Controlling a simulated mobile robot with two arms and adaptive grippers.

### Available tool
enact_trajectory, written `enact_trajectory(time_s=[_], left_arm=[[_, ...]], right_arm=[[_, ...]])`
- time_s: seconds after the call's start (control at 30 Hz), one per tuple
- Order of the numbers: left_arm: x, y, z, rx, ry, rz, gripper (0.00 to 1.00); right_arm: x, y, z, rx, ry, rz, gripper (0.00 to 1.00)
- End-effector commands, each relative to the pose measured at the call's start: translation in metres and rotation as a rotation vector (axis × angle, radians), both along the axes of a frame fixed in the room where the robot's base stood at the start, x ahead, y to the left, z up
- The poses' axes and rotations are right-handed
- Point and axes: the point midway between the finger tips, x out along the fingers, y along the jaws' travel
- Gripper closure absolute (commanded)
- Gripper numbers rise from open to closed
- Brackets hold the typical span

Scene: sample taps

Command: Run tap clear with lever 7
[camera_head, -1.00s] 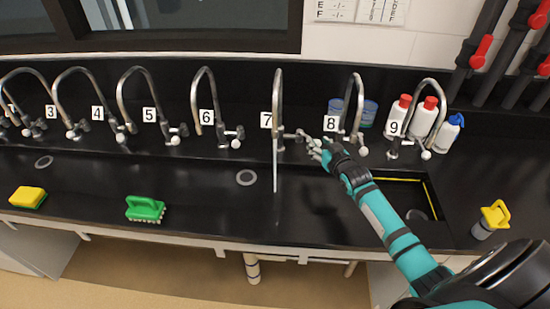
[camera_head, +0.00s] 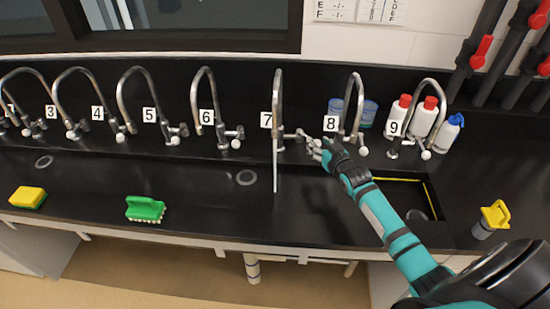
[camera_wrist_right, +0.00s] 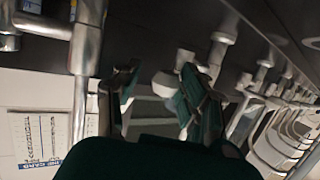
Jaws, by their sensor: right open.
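Tap 7 (camera_head: 278,100) is a tall metal gooseneck behind the label 7 (camera_head: 266,120). A pale, clear-looking stream falls from its spout to the black counter. Its lever 7 (camera_head: 298,134) sticks out to the right at the tap's base. My right gripper (camera_head: 318,148) is at the lever's outer end, between taps 7 and 8. In the right wrist view my right gripper (camera_wrist_right: 163,88) has its two dark fingers apart, with a pale knob (camera_wrist_right: 165,84) showing between or just beyond them. I cannot tell whether either finger touches it. My left gripper is out of view.
Tap 8 (camera_head: 357,95) stands close to the right of my right gripper, with tap 6 (camera_head: 209,95) to the left. A sink (camera_head: 430,190) lies under my right forearm. A green brush (camera_head: 145,209) and a yellow sponge (camera_head: 28,197) lie along the front edge.

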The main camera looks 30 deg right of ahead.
Motion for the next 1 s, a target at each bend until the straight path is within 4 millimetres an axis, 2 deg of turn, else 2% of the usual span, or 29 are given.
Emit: enact_trajectory(time_s=[0.43, 0.9, 1.0], left_arm=[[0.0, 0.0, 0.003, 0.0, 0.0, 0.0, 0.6], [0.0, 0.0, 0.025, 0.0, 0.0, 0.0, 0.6], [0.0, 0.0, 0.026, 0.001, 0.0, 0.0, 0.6]], right_arm=[[0.001, 0.005, 0.001, 0.003, 0.0, 0.0, 0.58], [0.01, 0.065, 0.002, 0.005, -0.002, 0.001, 0.58], [0.011, 0.072, 0.001, 0.001, 0.0, 0.0, 0.58]])
